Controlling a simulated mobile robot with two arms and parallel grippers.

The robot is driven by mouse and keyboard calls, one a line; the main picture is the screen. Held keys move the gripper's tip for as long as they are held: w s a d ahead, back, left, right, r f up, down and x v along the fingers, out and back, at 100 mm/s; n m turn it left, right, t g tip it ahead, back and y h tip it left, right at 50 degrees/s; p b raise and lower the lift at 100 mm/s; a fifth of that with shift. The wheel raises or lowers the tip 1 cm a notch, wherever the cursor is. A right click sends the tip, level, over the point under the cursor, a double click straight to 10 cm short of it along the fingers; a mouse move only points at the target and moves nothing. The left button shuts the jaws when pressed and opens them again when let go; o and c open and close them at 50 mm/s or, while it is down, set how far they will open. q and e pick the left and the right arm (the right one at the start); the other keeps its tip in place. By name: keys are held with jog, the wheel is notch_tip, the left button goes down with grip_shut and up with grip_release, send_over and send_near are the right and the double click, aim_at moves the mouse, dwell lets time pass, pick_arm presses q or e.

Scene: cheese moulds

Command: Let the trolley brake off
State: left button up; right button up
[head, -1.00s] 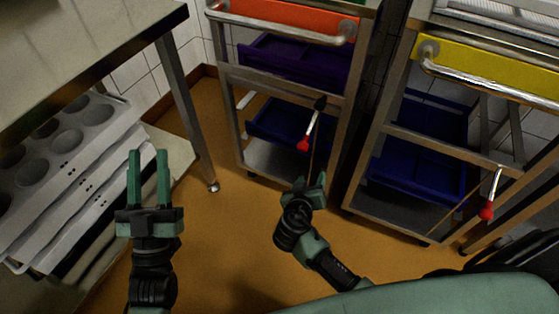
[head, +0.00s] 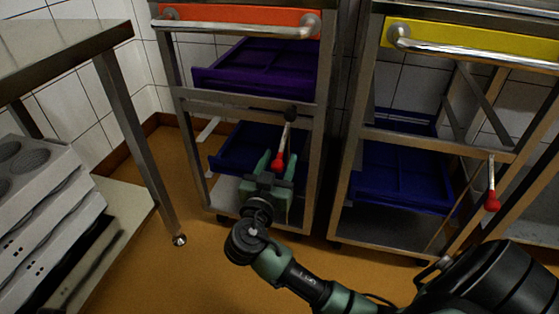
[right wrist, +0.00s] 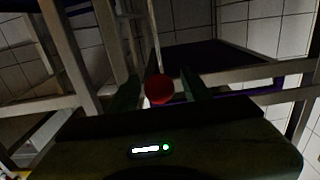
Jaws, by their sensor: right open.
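The left trolley, with an orange front (head: 245,17), has a brake lever (head: 286,135) on its frame. The lever hangs from a dark pivot, slanting down to a red knob (head: 278,165). My right gripper (head: 273,160) is open at the knob. In the right wrist view the red knob (right wrist: 159,89) appears between the two open fingers, with a gap on each side. I cannot tell whether either finger touches it. A second trolley with a yellow front (head: 480,50) has a similar lever with a red knob (head: 491,201). My left gripper is out of view.
The left trolley holds a purple tray (head: 262,72) and a blue tray (head: 232,150). A steel table (head: 60,50) stands at the left, with grey moulds (head: 50,195) on its lower shelf. Orange floor (head: 165,180) is open between table and trolley.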

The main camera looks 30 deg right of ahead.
jog(key=shift+x, duration=0.85)
grip_shut()
dwell(0.8)
